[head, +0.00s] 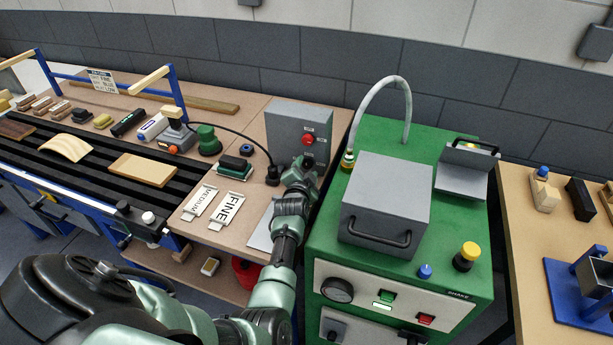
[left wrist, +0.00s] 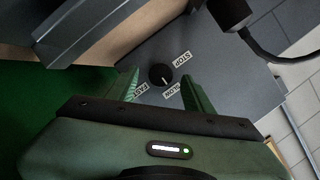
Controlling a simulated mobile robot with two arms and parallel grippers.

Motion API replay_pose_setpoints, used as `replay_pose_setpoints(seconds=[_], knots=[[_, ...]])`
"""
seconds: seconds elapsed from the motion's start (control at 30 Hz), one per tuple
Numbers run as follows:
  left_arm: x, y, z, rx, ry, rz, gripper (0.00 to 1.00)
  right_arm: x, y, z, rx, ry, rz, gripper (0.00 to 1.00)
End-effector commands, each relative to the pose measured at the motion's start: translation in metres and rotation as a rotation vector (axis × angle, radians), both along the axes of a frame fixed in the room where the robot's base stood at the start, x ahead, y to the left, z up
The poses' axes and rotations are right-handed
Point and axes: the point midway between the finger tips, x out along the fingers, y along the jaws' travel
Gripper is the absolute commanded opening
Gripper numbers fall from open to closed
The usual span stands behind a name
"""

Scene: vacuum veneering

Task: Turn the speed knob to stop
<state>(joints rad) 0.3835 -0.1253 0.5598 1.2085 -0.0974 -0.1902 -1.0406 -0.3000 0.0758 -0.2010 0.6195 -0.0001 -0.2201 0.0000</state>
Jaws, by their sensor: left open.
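The speed knob (left wrist: 160,76) is a small round black knob with a white pointer line. It sits on a grey panel (left wrist: 215,60) among the labels STOP (left wrist: 182,60), SLOW (left wrist: 172,90) and FAST (left wrist: 140,90). The pointer line appears to face SLOW. My left gripper (head: 305,166) is at the lower front of the grey control box (head: 290,122) in the head view, and hides the knob there. In the left wrist view its green fingers are open, one on each side of the knob, with gaps visible. I cannot tell their exact depth. My right gripper is not in view.
A red button (head: 308,139) is on the box face above my gripper. A black plug and cable (head: 272,174) lie close left. The green machine (head: 325,220) stands right of my arm, with a hose (head: 378,82) above it. FINE and MEDIUM cards (head: 227,210) lie left.

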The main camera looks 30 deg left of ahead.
Motion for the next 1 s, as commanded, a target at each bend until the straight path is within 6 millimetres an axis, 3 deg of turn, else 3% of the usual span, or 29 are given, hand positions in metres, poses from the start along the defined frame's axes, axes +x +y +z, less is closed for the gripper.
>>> replay_pose_setpoints(seconds=[0.1, 0.4, 0.43, 0.6, 1.0], knots=[[0.0058, 0.0030, -0.0034, -0.001, 0.000, 0.000, 0.52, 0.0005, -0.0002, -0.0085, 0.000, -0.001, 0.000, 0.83], [0.0077, 0.0036, -0.0013, -0.001, 0.000, 0.000, 0.52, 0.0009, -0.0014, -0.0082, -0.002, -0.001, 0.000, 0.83], [0.0076, 0.0036, -0.0013, -0.001, 0.000, 0.000, 0.49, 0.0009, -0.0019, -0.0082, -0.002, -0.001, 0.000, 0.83], [0.0075, 0.0034, -0.0016, -0.001, 0.000, 0.000, 0.02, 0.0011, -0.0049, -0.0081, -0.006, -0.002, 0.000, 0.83], [0.0069, 0.0038, -0.0011, -0.052, -0.011, -0.001, 0.00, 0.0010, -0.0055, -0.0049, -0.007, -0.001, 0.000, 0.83]])
